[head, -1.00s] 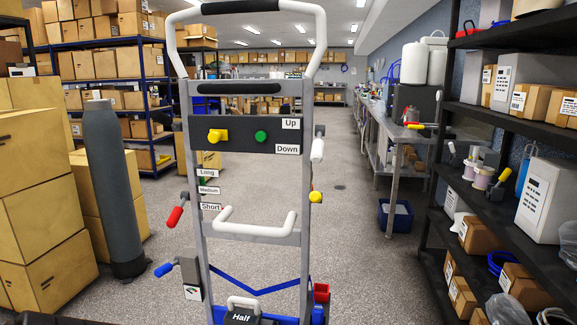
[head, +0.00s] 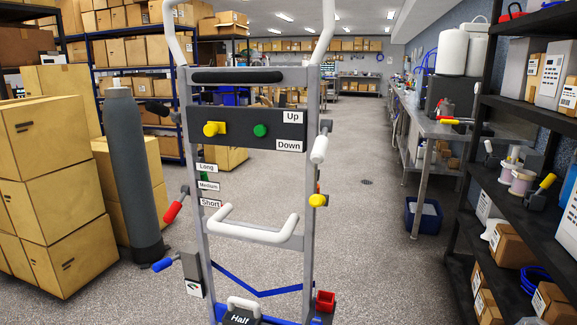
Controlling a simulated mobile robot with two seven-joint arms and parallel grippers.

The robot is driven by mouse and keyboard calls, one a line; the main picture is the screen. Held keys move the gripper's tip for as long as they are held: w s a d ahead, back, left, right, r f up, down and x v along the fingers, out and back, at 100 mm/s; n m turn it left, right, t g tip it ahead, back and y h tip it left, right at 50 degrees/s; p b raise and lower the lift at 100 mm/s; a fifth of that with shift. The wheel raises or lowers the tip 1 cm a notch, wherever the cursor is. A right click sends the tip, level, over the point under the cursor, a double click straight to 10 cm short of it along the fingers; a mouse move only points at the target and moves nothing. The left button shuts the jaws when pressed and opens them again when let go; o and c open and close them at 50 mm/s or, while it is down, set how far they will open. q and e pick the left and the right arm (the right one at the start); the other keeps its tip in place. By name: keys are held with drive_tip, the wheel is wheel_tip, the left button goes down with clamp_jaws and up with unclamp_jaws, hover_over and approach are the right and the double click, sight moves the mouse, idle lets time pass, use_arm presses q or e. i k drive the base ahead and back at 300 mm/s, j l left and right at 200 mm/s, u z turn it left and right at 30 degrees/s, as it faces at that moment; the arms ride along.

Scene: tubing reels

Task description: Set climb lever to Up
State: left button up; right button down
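A grey upright frame (head: 313,215) stands in front of me. Its dark panel (head: 215,142) carries an Up label (head: 292,117) above a Down label (head: 289,145), with a yellow knob (head: 214,129) and a green button (head: 260,130) to their left. A white-handled lever (head: 319,149) is on the right upright beside these labels; it hangs from its pivot with its handle pointing down, level with Down. I take it for the climb lever, though it bears no name. Neither of my grippers is in view.
A yellow-ended lever (head: 318,201) sits lower right on the frame. Red-handled (head: 173,211) and blue-handled (head: 165,264) levers stick out left. A grey cylinder (head: 130,175) and stacked cartons (head: 50,150) stand left. A dark shelf (head: 500,180) stands right, with open floor between it and the frame.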

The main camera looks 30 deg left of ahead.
sight(319, 150)
drive_tip(key=i+l+u, duration=0.15)
drive_tip(key=u, duration=0.35)
drive_tip(key=i+l+u, duration=0.25)
drive_tip(key=u, duration=0.25)
drive_tip(key=i+l+u, duration=0.25)
drive_tip(key=l+u, duration=0.25)
drive_tip(key=i+j, duration=0.05)
